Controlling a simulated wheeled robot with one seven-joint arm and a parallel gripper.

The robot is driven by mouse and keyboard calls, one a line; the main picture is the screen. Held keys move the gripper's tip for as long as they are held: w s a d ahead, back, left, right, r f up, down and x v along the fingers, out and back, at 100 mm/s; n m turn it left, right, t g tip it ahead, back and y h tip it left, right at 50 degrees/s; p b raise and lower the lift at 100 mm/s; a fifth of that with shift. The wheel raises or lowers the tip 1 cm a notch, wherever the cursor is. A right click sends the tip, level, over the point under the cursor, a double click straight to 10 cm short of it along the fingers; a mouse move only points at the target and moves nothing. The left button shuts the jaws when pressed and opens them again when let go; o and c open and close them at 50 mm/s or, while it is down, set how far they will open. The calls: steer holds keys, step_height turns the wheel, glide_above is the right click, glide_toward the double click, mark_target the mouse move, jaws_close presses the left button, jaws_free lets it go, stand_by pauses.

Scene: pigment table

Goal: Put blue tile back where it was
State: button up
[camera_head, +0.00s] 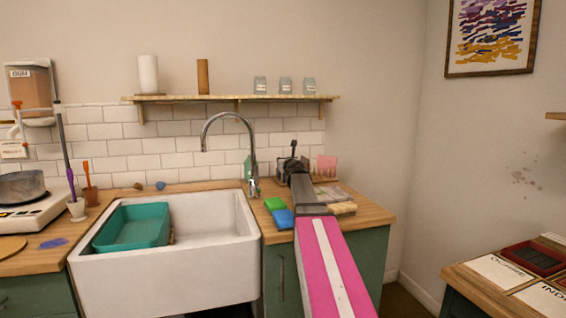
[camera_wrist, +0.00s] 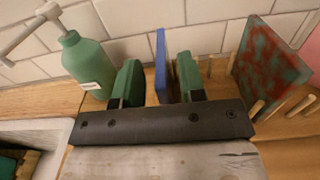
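The blue tile (camera_wrist: 161,66) stands upright, seen nearly edge-on, in the wrist view. My gripper (camera_wrist: 158,82) has its two green fingers on either side of it, with a visible gap between the tile and each finger. The tile's lower edge is hidden behind the gripper's dark bar. A wooden peg rack (camera_wrist: 210,68) is just right of the fingers; I cannot tell whether the tile rests in it. In the head view my gripper (camera_head: 291,165) is at the back of the counter right of the sink, and I cannot make out the blue tile there.
A mottled red-green tile (camera_wrist: 270,62) leans in the rack to the right. A green bottle (camera_wrist: 83,65) stands close on the left. Blue (camera_head: 283,218) and green (camera_head: 275,203) blocks lie beside my arm. The sink (camera_head: 160,275) holds a teal basin (camera_head: 130,228). The tiled wall (camera_head: 100,150) is close behind.

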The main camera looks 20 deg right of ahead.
steer(key=s, duration=0.9)
steer(key=shift+s, duration=0.25)
steer(key=shift+s, duration=0.1)
